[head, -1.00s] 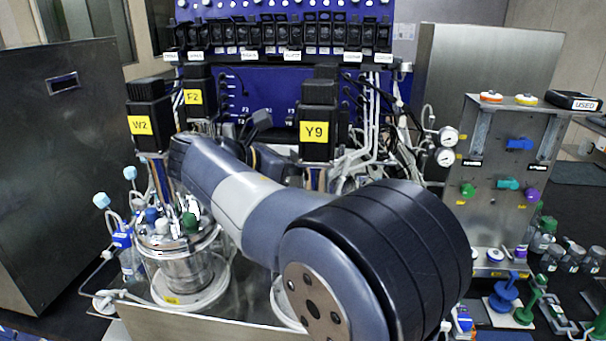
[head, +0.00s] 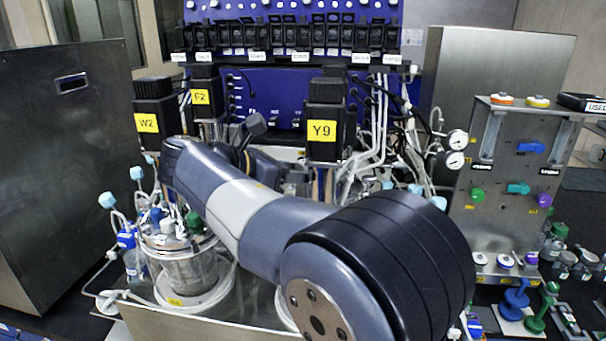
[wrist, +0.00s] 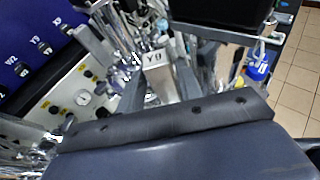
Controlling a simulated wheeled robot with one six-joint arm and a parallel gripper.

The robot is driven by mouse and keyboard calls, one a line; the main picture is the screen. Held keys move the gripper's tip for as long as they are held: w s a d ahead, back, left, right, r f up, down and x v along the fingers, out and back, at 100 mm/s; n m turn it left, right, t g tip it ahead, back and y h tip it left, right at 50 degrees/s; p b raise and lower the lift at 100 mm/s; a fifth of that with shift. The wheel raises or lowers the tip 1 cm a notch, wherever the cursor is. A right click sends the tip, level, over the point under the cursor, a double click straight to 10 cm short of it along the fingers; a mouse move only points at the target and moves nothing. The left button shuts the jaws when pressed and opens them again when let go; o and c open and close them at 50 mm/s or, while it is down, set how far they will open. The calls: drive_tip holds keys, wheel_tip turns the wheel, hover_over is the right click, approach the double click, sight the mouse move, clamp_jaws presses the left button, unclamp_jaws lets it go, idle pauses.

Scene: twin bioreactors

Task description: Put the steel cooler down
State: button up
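A black motor with a yellow Y9 label (head: 323,131) stands just right of my arm's far end.
A steel vessel (head: 190,268) under the W2 motor (head: 152,122) stands left of my arm. A valve panel (head: 505,190) with gauges is at the right. Tubes and cables crowd the middle. A steel cabinet (head: 65,160) blocks the left side.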

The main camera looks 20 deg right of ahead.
drive_tip(key=v, duration=0.9)
drive_tip(key=shift+a+b, duration=0.3)
drive_tip(key=shift+a, duration=0.05)
drive_tip(key=shift+s+r, duration=0.1)
drive_tip(key=shift+r, duration=0.05)
drive_tip(key=shift+c, duration=0.2)
idle(0.5)
